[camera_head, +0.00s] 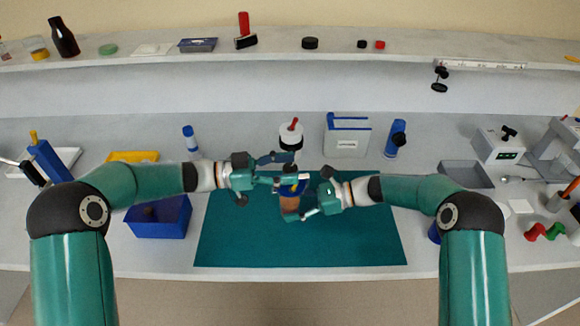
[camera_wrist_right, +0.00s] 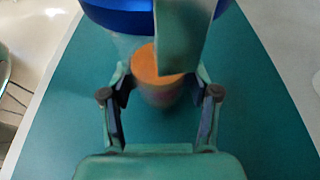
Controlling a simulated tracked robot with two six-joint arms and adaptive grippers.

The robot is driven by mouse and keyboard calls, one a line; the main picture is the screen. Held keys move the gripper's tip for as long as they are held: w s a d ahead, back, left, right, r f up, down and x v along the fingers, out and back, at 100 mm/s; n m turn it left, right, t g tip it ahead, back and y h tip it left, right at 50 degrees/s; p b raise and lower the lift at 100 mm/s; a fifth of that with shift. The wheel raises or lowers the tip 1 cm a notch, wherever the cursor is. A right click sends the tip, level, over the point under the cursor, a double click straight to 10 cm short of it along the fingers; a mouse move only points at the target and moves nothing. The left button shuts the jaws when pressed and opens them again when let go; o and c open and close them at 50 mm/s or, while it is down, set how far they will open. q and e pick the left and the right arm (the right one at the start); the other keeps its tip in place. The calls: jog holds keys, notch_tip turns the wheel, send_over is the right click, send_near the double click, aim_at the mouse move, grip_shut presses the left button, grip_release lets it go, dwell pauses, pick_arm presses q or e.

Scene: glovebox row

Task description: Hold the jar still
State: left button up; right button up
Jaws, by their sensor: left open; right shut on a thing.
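The jar (camera_head: 289,204) has an orange-brown body and stands over the teal mat (camera_head: 240,240), partly hidden by my grippers. Its blue lid (camera_wrist_right: 120,14) fills the top of the right wrist view, where the orange body (camera_wrist_right: 157,92) also shows. My right gripper (camera_head: 298,203) is shut on the jar, with one finger on each side of its body. My left gripper (camera_head: 288,170) is open, with its fingers at the lid's height. One of its fingers crosses in front of the lid in the right wrist view. Whether it touches the lid, I cannot tell.
A white bottle with a red tip (camera_head: 291,135) and a blue-and-white box (camera_head: 346,137) stand behind the mat. A blue bin (camera_head: 158,222) is left of it. A grey tray (camera_head: 466,174) lies to the right. The mat's front is clear.

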pick_arm(q)
jog(key=shift+w+d, duration=0.1)
jog(key=shift+d, duration=0.35)
jog(key=shift+c, duration=0.3)
grip_shut()
jog(key=shift+w+m+g, duration=0.1)
jog(key=shift+m+g, duration=0.2)
jog(key=shift+g, duration=0.4)
jog(key=shift+w+m+g, duration=0.15)
jog(key=shift+m+g, duration=1.95)
jog(key=shift+g, duration=1)
jog(key=shift+m+g+y, duration=0.3)
jog(key=shift+g, duration=0.2)
jog(key=shift+s+m+g+y, duration=0.25)
jog(key=shift+m+g+y, duration=0.15)
jog(key=shift+g, duration=0.3)
jog(key=shift+o, duration=0.3)
grip_release()
